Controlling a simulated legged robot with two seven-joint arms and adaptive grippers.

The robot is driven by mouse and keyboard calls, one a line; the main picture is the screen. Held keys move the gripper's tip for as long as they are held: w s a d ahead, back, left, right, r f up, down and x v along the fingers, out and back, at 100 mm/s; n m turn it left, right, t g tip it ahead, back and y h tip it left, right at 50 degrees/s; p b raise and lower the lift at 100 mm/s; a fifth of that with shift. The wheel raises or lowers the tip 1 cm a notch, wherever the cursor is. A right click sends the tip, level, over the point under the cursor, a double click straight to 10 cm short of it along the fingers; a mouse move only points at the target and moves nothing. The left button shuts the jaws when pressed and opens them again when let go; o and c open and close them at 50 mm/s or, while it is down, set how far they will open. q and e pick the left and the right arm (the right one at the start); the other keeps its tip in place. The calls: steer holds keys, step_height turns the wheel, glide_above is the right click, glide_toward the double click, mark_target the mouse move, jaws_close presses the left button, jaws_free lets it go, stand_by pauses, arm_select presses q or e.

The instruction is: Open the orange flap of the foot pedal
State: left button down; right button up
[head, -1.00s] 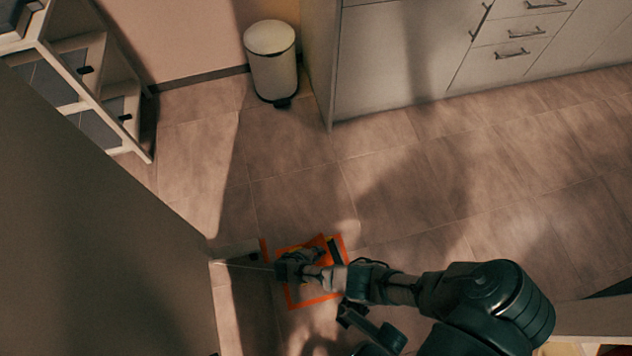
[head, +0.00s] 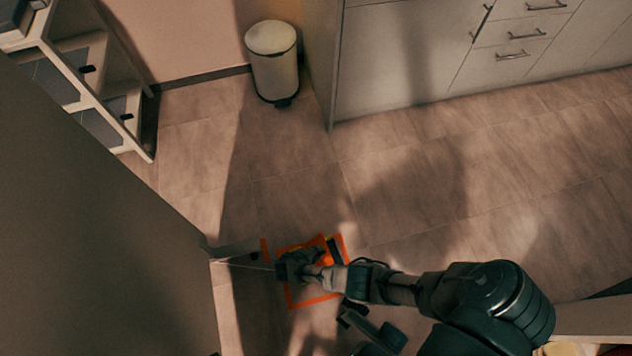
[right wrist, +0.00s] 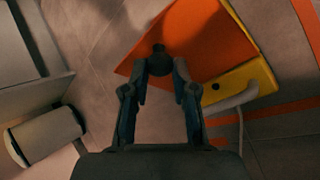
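The foot pedal lies on the floor inside an orange taped outline. In the right wrist view its orange flap (right wrist: 205,40) fills the upper middle, beside its yellow body (right wrist: 240,85). The flap also shows in the head view (head: 322,243), partly hidden by my right arm. A dark round knob (right wrist: 158,62) sits at the flap's near edge. My right gripper (right wrist: 160,72) has its fingertips apart, one on each side of the knob; whether they press on it is unclear. The gripper also shows in the head view (head: 283,266), over the taped area. My left gripper is out of view.
The orange tape (head: 316,301) surrounds the pedal. A large grey panel (head: 90,220) stands close on the left. A white bin (head: 272,62) and cabinets (head: 400,60) stand at the back. The tiled floor (head: 430,180) between is clear.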

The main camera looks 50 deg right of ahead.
steer(key=o, duration=0.5)
steer(key=shift+c, duration=0.2)
steer(key=v, duration=1.1)
steer(key=shift+a+r, duration=0.25)
steer(key=shift+r, duration=0.05)
